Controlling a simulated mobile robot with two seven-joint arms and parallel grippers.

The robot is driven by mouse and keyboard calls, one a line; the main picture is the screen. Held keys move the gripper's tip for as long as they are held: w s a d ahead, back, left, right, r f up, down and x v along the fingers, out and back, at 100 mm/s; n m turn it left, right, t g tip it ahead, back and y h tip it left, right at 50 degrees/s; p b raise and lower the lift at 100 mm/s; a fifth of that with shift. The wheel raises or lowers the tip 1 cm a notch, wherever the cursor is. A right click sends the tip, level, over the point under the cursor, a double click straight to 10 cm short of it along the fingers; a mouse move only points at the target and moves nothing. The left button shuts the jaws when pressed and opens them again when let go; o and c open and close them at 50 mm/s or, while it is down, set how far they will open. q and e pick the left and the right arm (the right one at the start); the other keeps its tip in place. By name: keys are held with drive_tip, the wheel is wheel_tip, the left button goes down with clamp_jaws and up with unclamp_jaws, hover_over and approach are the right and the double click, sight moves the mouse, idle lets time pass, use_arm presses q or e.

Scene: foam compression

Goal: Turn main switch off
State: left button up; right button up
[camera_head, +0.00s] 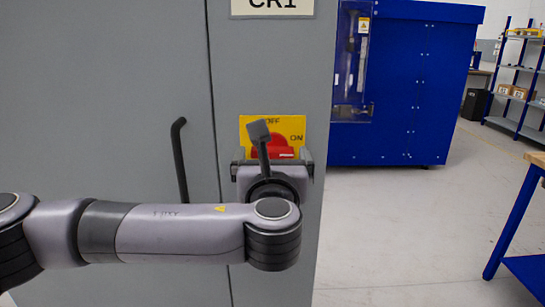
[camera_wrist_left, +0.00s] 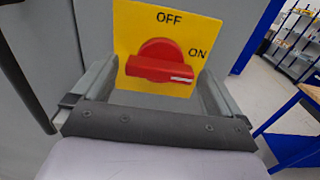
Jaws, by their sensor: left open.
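The main switch is a red rotary knob (camera_wrist_left: 158,62) on a yellow plate (camera_wrist_left: 128,35) marked OFF at the top and ON at the right. Its handle lies roughly level, with the white mark at the right end, on the ON side. In the head view the knob (camera_head: 284,150) is partly hidden behind a dark stalk on my wrist. My left gripper (camera_head: 272,158) is open in front of the switch. In the left wrist view its fingers (camera_wrist_left: 158,88) stand to either side of the knob, apart from it. Contact with the plate cannot be told. My right gripper is not in view.
The switch is on a grey cabinet (camera_head: 110,90) labelled CR1, with a dark vertical door handle (camera_head: 180,160) to its left. A blue machine (camera_head: 400,90) stands behind at the right. A workbench (camera_head: 520,220) and shelving (camera_head: 520,75) are farther right. The floor between is clear.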

use_arm(q)
drive_tip(key=c, duration=0.9)
drive_tip(key=shift+c, duration=0.2)
